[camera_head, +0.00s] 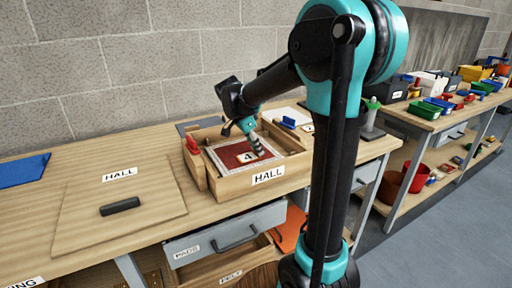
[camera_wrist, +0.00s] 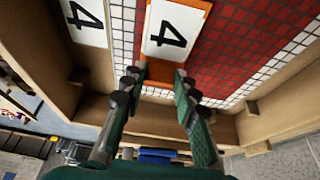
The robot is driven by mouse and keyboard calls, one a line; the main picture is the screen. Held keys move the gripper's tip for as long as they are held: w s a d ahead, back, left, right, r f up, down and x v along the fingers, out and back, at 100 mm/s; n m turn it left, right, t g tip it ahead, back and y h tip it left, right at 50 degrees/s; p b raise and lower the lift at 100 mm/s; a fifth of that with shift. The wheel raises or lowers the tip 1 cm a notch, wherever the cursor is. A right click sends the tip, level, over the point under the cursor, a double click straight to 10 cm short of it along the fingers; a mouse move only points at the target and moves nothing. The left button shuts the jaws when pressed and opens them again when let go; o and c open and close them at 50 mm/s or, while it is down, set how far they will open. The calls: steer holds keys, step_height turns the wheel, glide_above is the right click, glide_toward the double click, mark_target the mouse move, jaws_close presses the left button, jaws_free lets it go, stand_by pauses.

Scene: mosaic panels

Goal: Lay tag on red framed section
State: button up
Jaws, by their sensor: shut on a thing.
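The tag (camera_wrist: 178,28) is a white card with a black 4 and an orange edge. My gripper (camera_wrist: 162,92) is shut on its orange end in the wrist view. The tag is over the red section (camera_wrist: 232,50), near its white tile border; I cannot tell whether it touches the tiles. In the head view the red section (camera_head: 228,150) lies in a wooden tray (camera_head: 232,186) labelled HALL, with the tag (camera_head: 247,157) over it. My gripper (camera_head: 257,146) reaches down into the tray there, partly hiding the panel.
Another white card with a 4 (camera_wrist: 86,20) lies beside the panel in the wrist view. The tray walls (camera_wrist: 275,118) stand close around my gripper. A wooden lid-like board (camera_head: 85,215) with a black handle lies left. A red object (camera_head: 192,144) stands at the tray's left side.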

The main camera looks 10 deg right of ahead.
mark_target(245, 158)
steer(key=o, duration=0.8)
steer(key=shift+f, duration=0.15)
steer(key=shift+c, duration=0.2)
steer(key=v, duration=1.2)
